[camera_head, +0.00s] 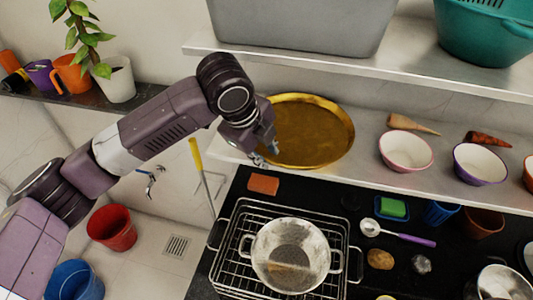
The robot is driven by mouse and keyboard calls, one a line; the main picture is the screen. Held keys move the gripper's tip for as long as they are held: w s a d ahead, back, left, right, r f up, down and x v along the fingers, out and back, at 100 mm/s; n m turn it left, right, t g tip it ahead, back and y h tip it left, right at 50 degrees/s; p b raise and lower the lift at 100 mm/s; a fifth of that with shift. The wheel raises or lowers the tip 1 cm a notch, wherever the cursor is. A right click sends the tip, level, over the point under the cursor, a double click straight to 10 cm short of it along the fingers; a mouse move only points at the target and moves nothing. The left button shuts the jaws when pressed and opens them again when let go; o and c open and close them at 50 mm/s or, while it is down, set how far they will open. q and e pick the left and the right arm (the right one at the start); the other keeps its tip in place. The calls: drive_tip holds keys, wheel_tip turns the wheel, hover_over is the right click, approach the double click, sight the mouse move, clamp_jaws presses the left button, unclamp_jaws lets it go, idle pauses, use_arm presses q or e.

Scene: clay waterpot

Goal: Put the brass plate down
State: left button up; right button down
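The brass plate (318,132) is a round golden dish with a raised rim, at the left part of the lower white shelf. I cannot tell whether it rests on the shelf or hangs just above it. My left gripper (268,146) is at the plate's left rim and looks shut on it; my wrist hides part of that rim. My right gripper is not in view.
The lower shelf (372,182) also holds a pink-rimmed bowl (405,151), a purple-rimmed bowl (481,163) and two cone-shaped things. An upper shelf (430,69) carries a grey bin (300,25). Below, a metal pot (290,255) stands on a wire rack.

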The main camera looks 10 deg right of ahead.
use_arm(q)
drive_tip(key=b+v, duration=0.4)
drive_tip(key=v, duration=0.8)
drive_tip(key=shift+f, duration=0.1)
